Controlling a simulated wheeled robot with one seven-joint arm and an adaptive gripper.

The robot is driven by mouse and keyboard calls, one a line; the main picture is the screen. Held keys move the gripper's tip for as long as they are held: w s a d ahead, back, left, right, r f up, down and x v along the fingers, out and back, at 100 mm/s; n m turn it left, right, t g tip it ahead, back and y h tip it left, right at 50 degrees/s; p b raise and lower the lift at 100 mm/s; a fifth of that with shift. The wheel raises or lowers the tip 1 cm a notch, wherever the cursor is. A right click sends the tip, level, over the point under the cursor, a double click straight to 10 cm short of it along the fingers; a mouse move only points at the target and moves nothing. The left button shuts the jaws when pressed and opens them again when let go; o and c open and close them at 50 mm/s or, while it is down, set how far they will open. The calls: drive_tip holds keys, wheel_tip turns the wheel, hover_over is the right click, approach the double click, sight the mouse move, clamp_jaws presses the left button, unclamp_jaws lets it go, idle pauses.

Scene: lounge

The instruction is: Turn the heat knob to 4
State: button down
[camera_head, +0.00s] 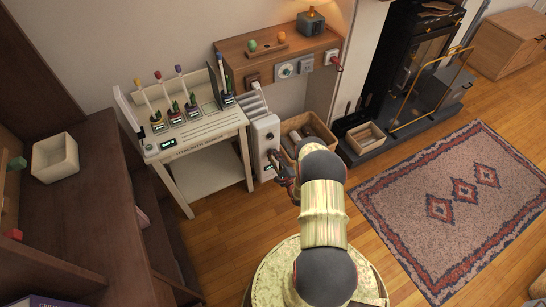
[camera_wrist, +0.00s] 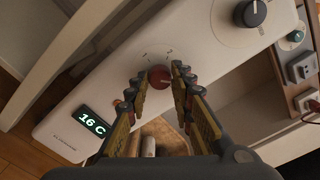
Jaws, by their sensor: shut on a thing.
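A white heater (camera_head: 265,130) stands beside the white plant table. In the wrist view its slanted panel (camera_wrist: 215,60) carries a round red knob (camera_wrist: 160,74), with small dial marks beside it that are too small to read surely. A black knob (camera_wrist: 252,12) with a white pointer line sits farther up the panel. A green display (camera_wrist: 94,122) reads 16 C. My gripper (camera_wrist: 160,80) has its two fingers on either side of the red knob and is shut on it. In the head view my gripper (camera_head: 280,170) is at the heater's lower front, and my arm hides part of it.
The plant table (camera_head: 205,135) with potted plants is left of the heater. A wooden wall shelf (camera_head: 275,55) with sockets hangs behind. A wooden crate (camera_head: 291,127) is close on the right. A patterned rug (camera_head: 440,225) and open floor lie farther right.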

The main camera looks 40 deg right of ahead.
drive_tip(key=shift+m, duration=4.2)
drive_tip(key=c, duration=1.6)
unclamp_jaws()
drive_tip(key=shift+o, duration=0.3)
drive_tip(key=shift+s, duration=0.1)
drive_tip(key=v, duration=1.1)
drive_tip(key=shift+s+a, duration=0.2)
drive_tip(key=shift+s, duration=0.15)
